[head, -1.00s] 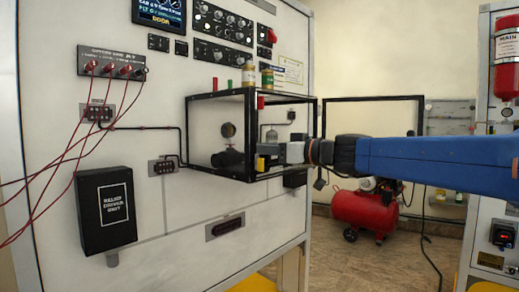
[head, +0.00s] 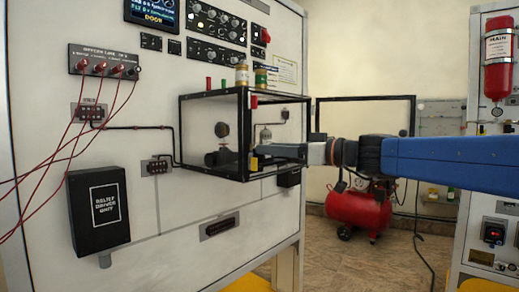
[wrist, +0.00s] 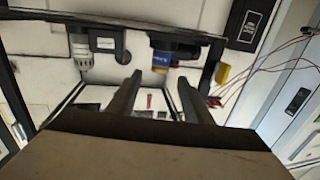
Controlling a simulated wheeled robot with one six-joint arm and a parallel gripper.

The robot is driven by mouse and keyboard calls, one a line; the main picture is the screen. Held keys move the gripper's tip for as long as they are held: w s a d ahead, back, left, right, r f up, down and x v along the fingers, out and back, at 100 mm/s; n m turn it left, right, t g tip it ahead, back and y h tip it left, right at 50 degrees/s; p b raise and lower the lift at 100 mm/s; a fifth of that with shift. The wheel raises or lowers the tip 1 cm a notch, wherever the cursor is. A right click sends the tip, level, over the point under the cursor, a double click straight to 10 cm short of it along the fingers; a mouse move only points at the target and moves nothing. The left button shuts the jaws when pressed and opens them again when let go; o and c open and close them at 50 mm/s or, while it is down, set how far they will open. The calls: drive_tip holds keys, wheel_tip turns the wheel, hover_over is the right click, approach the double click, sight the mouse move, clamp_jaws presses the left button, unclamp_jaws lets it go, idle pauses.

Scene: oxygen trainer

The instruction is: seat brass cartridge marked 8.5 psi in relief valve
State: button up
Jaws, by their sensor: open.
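My gripper (head: 262,151) reaches in from the right at the right side of a black-framed open box on the panel. In the wrist view its two fingers (wrist: 159,80) are apart with nothing between them. A cylinder with a blue band and a brass-yellow end (wrist: 160,60) shows just beyond the fingertips, apart from them; its marking is too small to read. I cannot tell which piece is the 8.5 psi cartridge or the relief valve.
The black box frame (head: 249,130) has thin bars close around my gripper. A grey cylindrical fitting (wrist: 81,52) is left of the blue-banded one. Red cables (head: 60,160) hang at the left above the relief driver unit (head: 98,208). A red compressor (head: 360,210) stands on the floor behind.

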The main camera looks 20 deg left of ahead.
drive_tip(key=shift+v, duration=2.6)
drive_tip(key=s+d+f+m+h, duration=0.5)
drive_tip(key=s+d+f, duration=0.4)
drive_tip(key=d+f, duration=0.5)
drive_tip(key=s+d+f+m+h, duration=0.5)
drive_tip(key=s+d+f, duration=0.3)
drive_tip(key=d+f, duration=0.6)
drive_tip(key=s+d+f+m+h, duration=0.5)
drive_tip(key=s+d+f+h, duration=0.2)
drive_tip(key=d+f, duration=0.6)
drive_tip(key=s+d, duration=0.2)
drive_tip(key=shift+s+d+f+t+h, duration=0.3)
drive_tip(key=shift+s+f+t, duration=0.05)
drive_tip(key=shift+f+t, duration=0.05)
